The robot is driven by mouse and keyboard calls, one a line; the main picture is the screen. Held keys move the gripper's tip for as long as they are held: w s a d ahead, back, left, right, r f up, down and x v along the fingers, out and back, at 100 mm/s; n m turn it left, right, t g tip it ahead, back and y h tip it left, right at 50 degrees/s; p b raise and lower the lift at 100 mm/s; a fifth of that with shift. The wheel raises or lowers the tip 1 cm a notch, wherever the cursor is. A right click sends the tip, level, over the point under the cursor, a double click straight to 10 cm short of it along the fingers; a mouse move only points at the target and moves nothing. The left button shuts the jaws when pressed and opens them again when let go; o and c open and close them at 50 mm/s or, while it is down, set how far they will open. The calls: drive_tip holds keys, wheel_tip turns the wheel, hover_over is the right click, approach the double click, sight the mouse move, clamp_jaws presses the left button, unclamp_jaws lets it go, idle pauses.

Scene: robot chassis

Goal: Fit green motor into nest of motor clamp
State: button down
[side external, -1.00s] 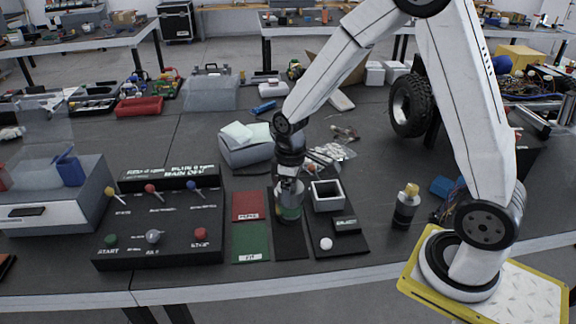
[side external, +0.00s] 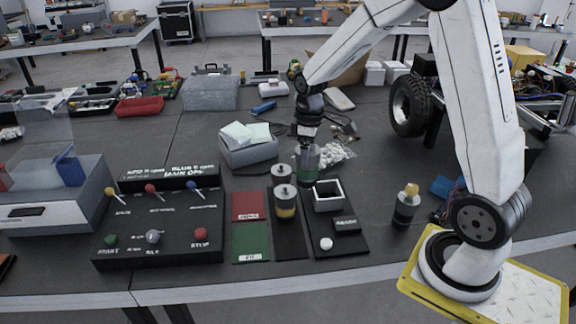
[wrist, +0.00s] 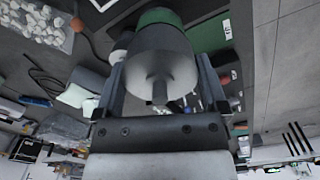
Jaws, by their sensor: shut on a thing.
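My gripper (side external: 306,141) is shut on the green motor (side external: 307,163), a grey cylinder with a green band. The motor hangs roughly upright, behind and left of the motor clamp. In the wrist view it sits between my two fingers (wrist: 160,82), with its shaft toward the camera and its green part (wrist: 160,17) at the far end. The motor clamp has an open square nest (side external: 327,197) with a pale rim, and it looks empty. A black block with a label (side external: 346,225) and a white knob (side external: 326,244) are on its black base (side external: 349,245).
A yellow-banded motor (side external: 285,205) and another motor (side external: 281,174) stand left of the clamp. A dark bottle with a yellow top (side external: 406,206) stands to the right. A control box with levers (side external: 157,220), red pad (side external: 246,206) and green pad (side external: 249,240) lie left.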

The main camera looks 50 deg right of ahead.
drive_tip(key=s+d, duration=0.1)
drive_tip(key=d, duration=1)
drive_tip(key=shift+a+f, duration=0.2)
drive_tip(key=shift+f, duration=2.75)
drive_tip(key=shift+w+f, duration=0.1)
drive_tip(key=shift+f, duration=1.9)
drive_tip(key=shift+f, duration=0.1)
drive_tip(key=shift+f, duration=1.9)
drive_tip(key=shift+f, duration=0.1)
